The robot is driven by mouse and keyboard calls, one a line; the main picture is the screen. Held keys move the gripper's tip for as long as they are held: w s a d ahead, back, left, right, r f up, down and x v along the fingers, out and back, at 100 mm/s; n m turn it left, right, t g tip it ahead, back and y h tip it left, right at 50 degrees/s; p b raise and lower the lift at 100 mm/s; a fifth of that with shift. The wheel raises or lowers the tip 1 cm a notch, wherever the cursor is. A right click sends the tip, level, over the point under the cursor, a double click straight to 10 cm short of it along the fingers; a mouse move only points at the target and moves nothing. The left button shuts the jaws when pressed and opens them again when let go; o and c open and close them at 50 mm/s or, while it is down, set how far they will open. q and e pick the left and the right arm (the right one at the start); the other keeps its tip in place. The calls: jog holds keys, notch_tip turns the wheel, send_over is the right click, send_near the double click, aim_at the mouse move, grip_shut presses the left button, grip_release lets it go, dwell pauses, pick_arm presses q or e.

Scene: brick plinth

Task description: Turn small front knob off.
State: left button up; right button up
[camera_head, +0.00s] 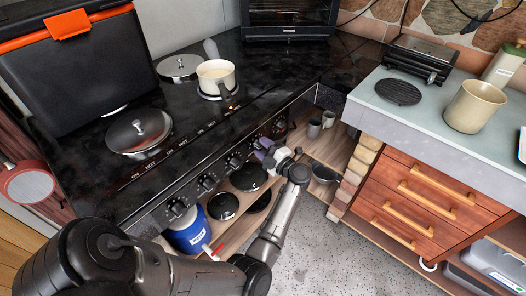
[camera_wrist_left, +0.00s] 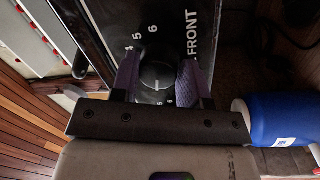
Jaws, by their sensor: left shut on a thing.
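The small front knob (camera_wrist_left: 156,82) is dark and round, with a white mark, on the black stove panel beside the white word FRONT. Dial digits 5 and 6 show near it in the left wrist view. My left gripper (camera_wrist_left: 158,74) has its purple fingers on either side of the knob and is shut on it. In the head view my left gripper (camera_head: 265,152) is at the stove's front panel, toward the right end of the knob row, and its fingers mostly hide the knob. My right gripper is not in view.
Other knobs (camera_head: 207,183) line the panel. A blue container (camera_head: 187,236) and dark pans (camera_head: 223,206) sit below. Wooden drawers (camera_head: 420,190) stand right.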

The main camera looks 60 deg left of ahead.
pick_arm(q)
jog(key=shift+n+b, duration=0.75)
jog(key=shift+n, duration=0.55)
jog(key=shift+g, duration=0.3)
jog(key=o, duration=0.9)
jog(key=shift+b+v, duration=0.95)
jog(key=shift+v, duration=5.05)
